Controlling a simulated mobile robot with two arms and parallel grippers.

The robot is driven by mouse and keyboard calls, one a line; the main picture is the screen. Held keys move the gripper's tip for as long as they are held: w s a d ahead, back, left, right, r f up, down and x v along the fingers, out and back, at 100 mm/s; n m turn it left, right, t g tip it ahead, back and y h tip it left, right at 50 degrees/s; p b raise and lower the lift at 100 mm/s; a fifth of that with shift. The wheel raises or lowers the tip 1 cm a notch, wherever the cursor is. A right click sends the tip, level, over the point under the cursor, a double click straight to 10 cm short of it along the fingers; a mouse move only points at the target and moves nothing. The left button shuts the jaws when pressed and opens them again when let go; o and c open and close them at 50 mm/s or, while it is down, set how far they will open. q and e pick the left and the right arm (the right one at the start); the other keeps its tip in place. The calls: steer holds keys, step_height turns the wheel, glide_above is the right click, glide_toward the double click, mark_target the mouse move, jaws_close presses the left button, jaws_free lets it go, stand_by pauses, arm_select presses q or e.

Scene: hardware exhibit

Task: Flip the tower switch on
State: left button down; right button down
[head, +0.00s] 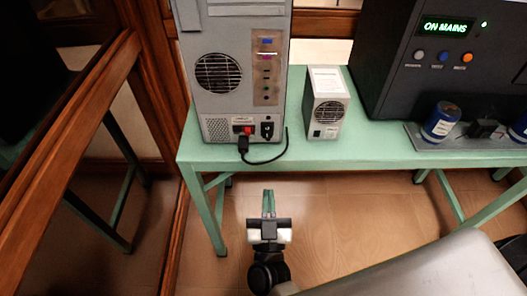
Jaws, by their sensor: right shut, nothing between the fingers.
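The grey computer tower (240,70) stands on the green table with its rear side facing me. A black cable with a plug (243,144) hangs just below the switch. I cannot tell which way the switch is set. My right gripper (268,193) is shut and empty. It is in front of the table edge, below the switch in the picture, and apart from the tower. My left gripper is not in view.
The green table (400,158) carries a small grey box with a fan (325,102) and a dark unit reading "ON MAINS" (445,27). Blue cylinders (440,121) stand at the right. A wood-framed glass panel (75,110) bounds the left side.

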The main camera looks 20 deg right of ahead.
steer(key=p, duration=0.2)
glide_toward(267, 135)
step_height(267, 135, up, 5)
steer(key=w, duration=0.3)
steer(key=w+d+f, duration=0.1)
steer(key=w, duration=0.1)
steer(key=shift+w+d+f+b, duration=0.1)
steer(key=shift+d+f+b, duration=0.1)
steer(key=shift+d+b, duration=0.1)
steer(key=shift+w+f, duration=0.15)
steer(key=shift+w, duration=0.15)
steer(key=shift+w+d+f+b, duration=0.2)
steer(key=shift+f+b, duration=0.2)
steer(key=shift+b, duration=0.65)
steer(key=shift+w+r+t, duration=0.1)
steer(key=shift+r+t, duration=0.05)
steer(key=shift+t, duration=0.15)
steer(key=shift+r, duration=0.1)
